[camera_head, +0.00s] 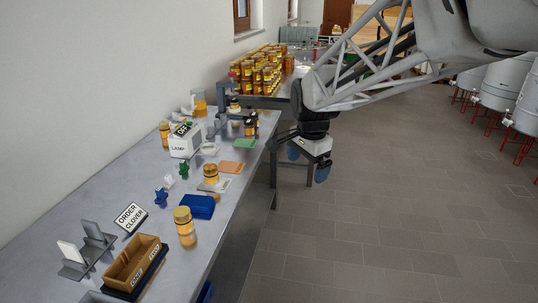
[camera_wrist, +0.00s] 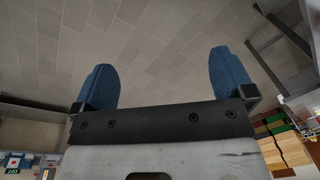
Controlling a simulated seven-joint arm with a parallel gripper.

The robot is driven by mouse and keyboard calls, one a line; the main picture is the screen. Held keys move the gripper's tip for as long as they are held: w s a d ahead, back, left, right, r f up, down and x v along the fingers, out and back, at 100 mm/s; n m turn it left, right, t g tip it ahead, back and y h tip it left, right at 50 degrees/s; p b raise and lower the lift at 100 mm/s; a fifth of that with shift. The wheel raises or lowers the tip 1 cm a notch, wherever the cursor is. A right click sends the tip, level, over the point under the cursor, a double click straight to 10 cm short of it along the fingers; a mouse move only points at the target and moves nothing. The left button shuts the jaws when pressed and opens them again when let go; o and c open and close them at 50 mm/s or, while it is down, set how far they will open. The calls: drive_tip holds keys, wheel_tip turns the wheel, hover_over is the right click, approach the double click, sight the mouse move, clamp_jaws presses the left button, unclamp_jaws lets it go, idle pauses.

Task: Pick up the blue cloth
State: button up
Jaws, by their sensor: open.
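A dark blue folded block (camera_head: 197,207), which looks like the blue cloth, lies on the grey bench near its front edge, beside a honey jar (camera_head: 184,226). My gripper (camera_head: 308,163) hangs off the bench's right side, over the floor, farther back than the cloth and to its right. Its two blue fingers are spread apart with nothing between them. In the wrist view my gripper (camera_wrist: 162,62) shows both fingers wide apart against the tiled floor. The cloth does not show in the wrist view.
The bench (camera_head: 150,219) also bears a brown box (camera_head: 133,267), an "ORDER CLOVER" sign (camera_head: 130,217), a white lamp box (camera_head: 184,144), an orange mat (camera_head: 231,168) and small figures. Many honey jars (camera_head: 262,72) crowd the far end. The floor (camera_head: 390,220) on the right is clear.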

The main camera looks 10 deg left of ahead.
drive_tip(key=w+a+f+m, duration=0.1)
drive_tip(key=w+a+f, duration=0.15)
drive_tip(key=a, duration=0.25)
drive_tip(key=w+a+f+m, duration=0.1)
drive_tip(key=w+a, duration=0.2)
drive_tip(key=a, duration=0.2)
drive_tip(key=m+g, duration=0.1)
drive_tip(key=m, duration=0.5)
hover_over(197, 200)
drive_tip(key=f, duration=1.5)
drive_tip(key=shift+w+d+f, duration=0.1)
drive_tip(key=shift+w+f, duration=0.15)
drive_tip(key=shift+a+f, duration=0.25)
drive_tip(key=shift+a, duration=0.1)
drive_tip(key=shift+f, duration=0.1)
drive_tip(key=shift+f, duration=1.15)
drive_tip(key=shift+s+d+f, duration=0.1)
drive_tip(key=shift+f, duration=0.05)
drive_tip(key=shift+s+f, duration=0.1)
drive_tip(key=shift+f, duration=2.35)
